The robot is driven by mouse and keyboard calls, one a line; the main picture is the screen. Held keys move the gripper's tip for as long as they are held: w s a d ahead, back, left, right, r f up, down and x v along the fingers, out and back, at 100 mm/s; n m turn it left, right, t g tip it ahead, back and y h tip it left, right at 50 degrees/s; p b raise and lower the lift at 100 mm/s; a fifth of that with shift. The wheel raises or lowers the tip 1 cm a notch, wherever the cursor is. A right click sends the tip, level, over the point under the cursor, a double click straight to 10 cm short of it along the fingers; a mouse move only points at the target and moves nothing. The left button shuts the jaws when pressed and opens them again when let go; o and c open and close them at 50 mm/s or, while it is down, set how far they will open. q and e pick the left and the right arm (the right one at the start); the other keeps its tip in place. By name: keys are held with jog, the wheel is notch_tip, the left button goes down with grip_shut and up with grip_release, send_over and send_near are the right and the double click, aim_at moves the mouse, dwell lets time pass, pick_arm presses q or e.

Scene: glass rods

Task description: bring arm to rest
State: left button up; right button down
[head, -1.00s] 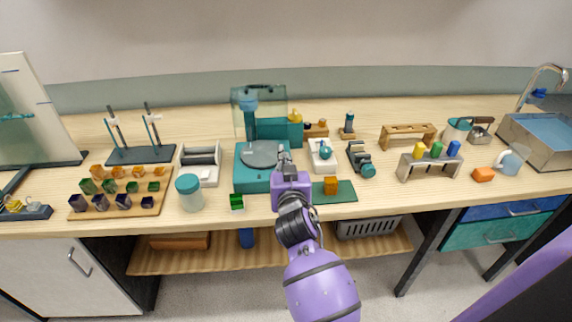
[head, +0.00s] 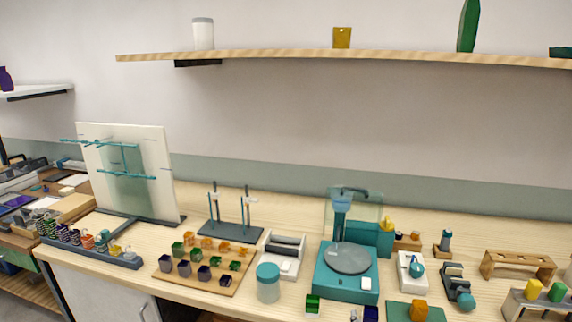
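No arm of mine shows clearly in the head view. A small grey piece (head: 353,315) at the bottom edge may be the tip of my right gripper; too little shows to tell whether it is open or shut. Right beside it is a dark blue block (head: 371,314), cut off by the frame edge; I cannot tell whether they touch. My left gripper is not in view.
The teal balance (head: 346,280) stands behind that spot, with a green block (head: 312,304) to the left and an orange block (head: 419,310) on a green mat (head: 397,310) to the right. A lidded jar (head: 268,283) and a block board (head: 205,270) stand further left.

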jog(key=s+f+g, duration=0.2)
jog(key=s+f, duration=0.4)
jog(key=s, duration=0.3)
jog(key=s+f+g, duration=0.1)
jog(key=s+f, duration=0.6)
jog(key=s, duration=0.3)
jog(key=s+f+g+y, duration=0.1)
jog(key=s+f+g, duration=0.1)
jog(key=s+f, duration=0.4)
jog(key=s, duration=0.3)
jog(key=shift+s+d+f+g, duration=0.25)
jog(key=shift+s+f+g, duration=0.05)
jog(key=shift+s+f, duration=0.1)
